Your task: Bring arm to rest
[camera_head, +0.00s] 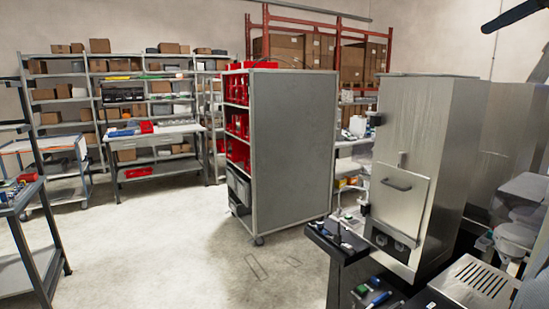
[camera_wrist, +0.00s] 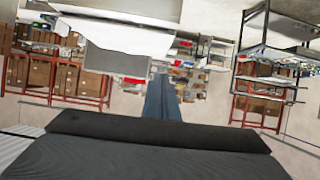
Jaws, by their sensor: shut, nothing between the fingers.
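My gripper (camera_wrist: 162,90) shows in the wrist view as a narrow blue-grey shape above a wide dark body that fills the bottom of the picture. It is shut and empty, with no object held at its tip. It points out into the room, with shelving and racks beyond it. In the head view I cannot make out the gripper. A dark piece at the top right corner there may be part of my arm.
In the head view a tall steel dispenser (camera_head: 420,150) stands close at right, beside a dark counter (camera_head: 340,246) with small items. A grey cabinet (camera_head: 290,150) on casters stands mid-room. Stocked shelving (camera_head: 70,78) lines the back wall. The floor (camera_head: 165,240) at left centre is clear.

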